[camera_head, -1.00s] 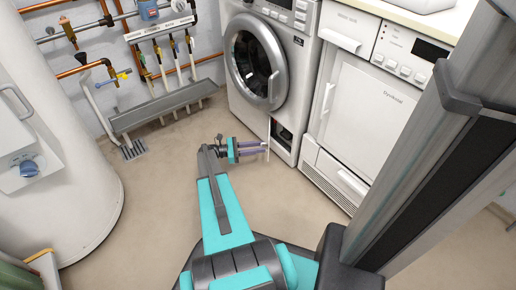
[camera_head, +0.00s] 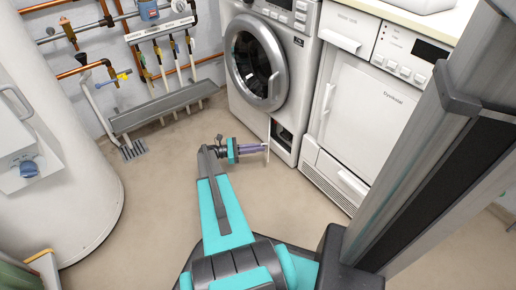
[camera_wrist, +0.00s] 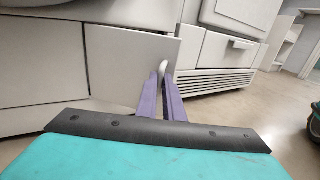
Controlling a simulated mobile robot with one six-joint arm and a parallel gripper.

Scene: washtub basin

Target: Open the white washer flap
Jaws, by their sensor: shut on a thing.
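The white washer (camera_head: 262,65) stands at the back wall with its round door closed. Its small white flap (camera_head: 268,137) at the bottom stands swung out, seen nearly edge-on in the head view, beside a dark opening (camera_head: 283,136). In the wrist view the flap (camera_wrist: 130,62) is a flat white panel facing me. My gripper (camera_head: 265,147), with purple fingers, is at the flap's outer edge. In the wrist view the fingertips (camera_wrist: 163,78) are closed around a small white rounded part at that edge. The exact contact is partly hidden by the fingers.
A white dryer (camera_head: 365,110) stands right of the washer. Pipes and a grey trough (camera_head: 165,108) run along the back left wall. A white tank (camera_head: 60,150) stands at the left. The beige floor (camera_head: 150,200) around my arm is clear.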

